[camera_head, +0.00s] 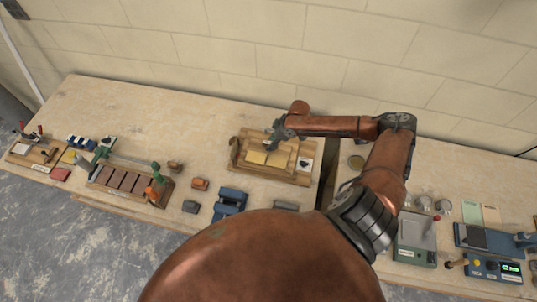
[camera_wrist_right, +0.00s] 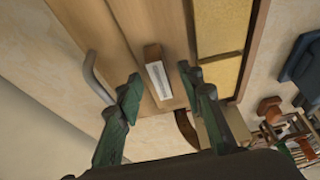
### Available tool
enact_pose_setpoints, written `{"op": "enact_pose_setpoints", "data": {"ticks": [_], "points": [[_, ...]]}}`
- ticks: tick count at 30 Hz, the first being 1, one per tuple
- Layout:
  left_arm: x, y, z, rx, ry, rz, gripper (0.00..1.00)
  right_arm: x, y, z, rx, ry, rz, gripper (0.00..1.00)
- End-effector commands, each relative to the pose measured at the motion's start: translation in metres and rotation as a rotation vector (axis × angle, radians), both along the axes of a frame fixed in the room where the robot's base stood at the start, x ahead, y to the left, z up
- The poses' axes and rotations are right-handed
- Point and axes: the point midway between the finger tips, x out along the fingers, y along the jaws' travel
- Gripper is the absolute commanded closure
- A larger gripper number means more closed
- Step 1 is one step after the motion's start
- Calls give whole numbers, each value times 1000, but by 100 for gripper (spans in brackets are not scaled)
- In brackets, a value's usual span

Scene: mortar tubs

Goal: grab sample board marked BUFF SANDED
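A wooden tray (camera_head: 236,163) sits at the back middle of the bench, with yellowish sample boards (camera_head: 257,157) lying in it. In the right wrist view, two sandy-yellow boards (camera_wrist_right: 222,28) lie in the tray, right of the fingers. No BUFF SANDED marking is readable. My right gripper (camera_head: 279,133) is over the tray's back part. In its wrist view its green fingers (camera_wrist_right: 160,82) are spread apart. A small wooden block with a white label (camera_wrist_right: 155,72) shows between them, its text too small to read; no contact is visible. My left gripper is not in view.
A grey curved handle (camera_wrist_right: 95,75) is on the tray's side. A blue holder (camera_head: 230,202) and small blocks stand in front of the tray. A wooden rack (camera_head: 128,184) stands left; a scale (camera_head: 415,238) stands right. A wall rises behind the bench.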

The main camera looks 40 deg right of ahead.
Motion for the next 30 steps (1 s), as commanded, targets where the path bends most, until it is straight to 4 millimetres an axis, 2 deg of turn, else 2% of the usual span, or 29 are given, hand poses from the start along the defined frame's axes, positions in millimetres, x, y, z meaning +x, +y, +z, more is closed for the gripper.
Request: {"op": "enact_pose_setpoints", "data": {"ticks": [2, 5, 15, 20, 30], "points": [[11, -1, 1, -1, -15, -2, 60, 1, 0, 0, 0, -1, 1, 65], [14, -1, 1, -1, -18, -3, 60, 1, 1, 0, 0, -1, 1, 65], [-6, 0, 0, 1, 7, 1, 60, 0, 0, 0, 1, -1, 0, 88], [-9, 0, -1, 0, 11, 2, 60, 0, 0, 0, 0, 0, -1, 99], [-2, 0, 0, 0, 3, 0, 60, 1, 0, 0, -1, -1, 0, 100]]}}
